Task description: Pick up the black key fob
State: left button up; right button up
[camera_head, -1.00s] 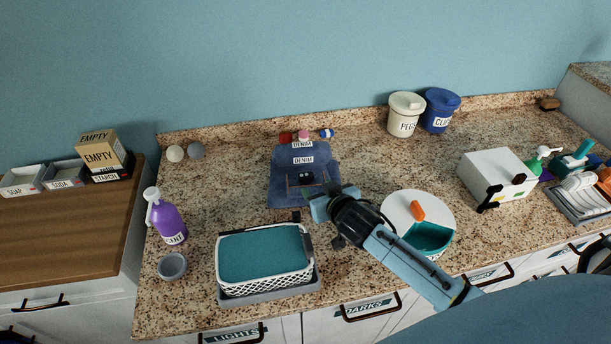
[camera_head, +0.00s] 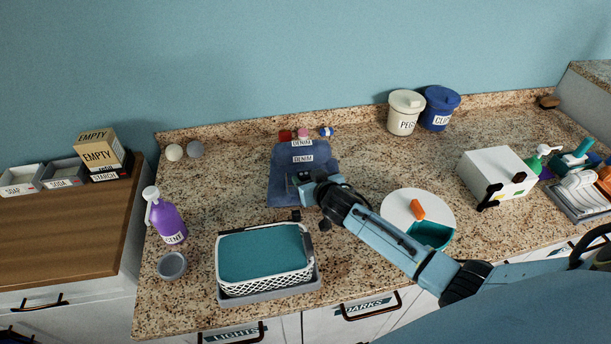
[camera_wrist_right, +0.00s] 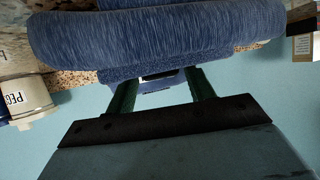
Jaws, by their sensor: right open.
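Folded blue denim (camera_head: 283,160) with DENIM labels lies at the middle back of the counter. A small dark item (camera_head: 305,175) shows at the denim's front, partly covered by my right gripper (camera_head: 298,186); it may be the black key fob, but it is too small to be sure. In the right wrist view my right gripper (camera_wrist_right: 160,88) is open, its two green fingers reaching to the denim (camera_wrist_right: 160,35). A narrow dark shape (camera_wrist_right: 157,77) shows between the fingertips, against the denim. My left gripper is not in view.
A white basket (camera_head: 262,285) with teal cloth stands in front of the denim. A purple bottle (camera_head: 170,220) and grey bowl (camera_head: 172,266) are at left. Small coloured items (camera_head: 304,133) lie behind.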

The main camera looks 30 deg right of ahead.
jog(key=c, duration=0.7)
jog(key=shift+r, duration=0.1)
